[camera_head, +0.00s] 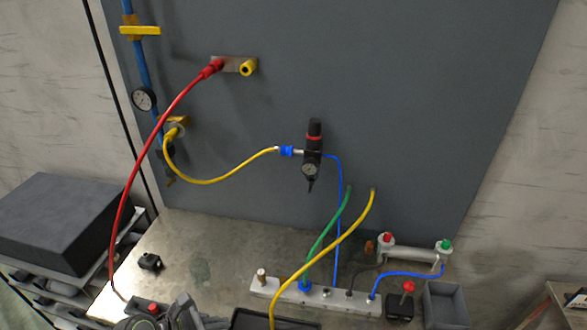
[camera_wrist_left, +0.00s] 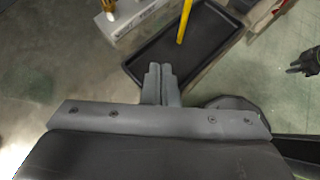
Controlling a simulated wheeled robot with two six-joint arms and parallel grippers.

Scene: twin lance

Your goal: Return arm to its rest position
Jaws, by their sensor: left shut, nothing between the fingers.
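My left gripper (camera_head: 188,308) is at the bottom edge of the head view, low over the front of the metal bench (camera_head: 215,245). In the left wrist view its two grey fingers (camera_wrist_left: 160,72) are together and hold nothing. The fingertips show against the near edge of a black tray (camera_wrist_left: 185,55), but I cannot tell the gap between them. The rest of my left arm is mostly cut off by the frame.
A grey manifold block (camera_head: 318,297) with green, yellow and blue hoses stands behind the tray. A red hose (camera_head: 118,205) arcs from the wall panel (camera_head: 250,120) down to the bench at left. A small black part (camera_head: 150,262) lies on the bench. A grey bin (camera_head: 447,303) stands right.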

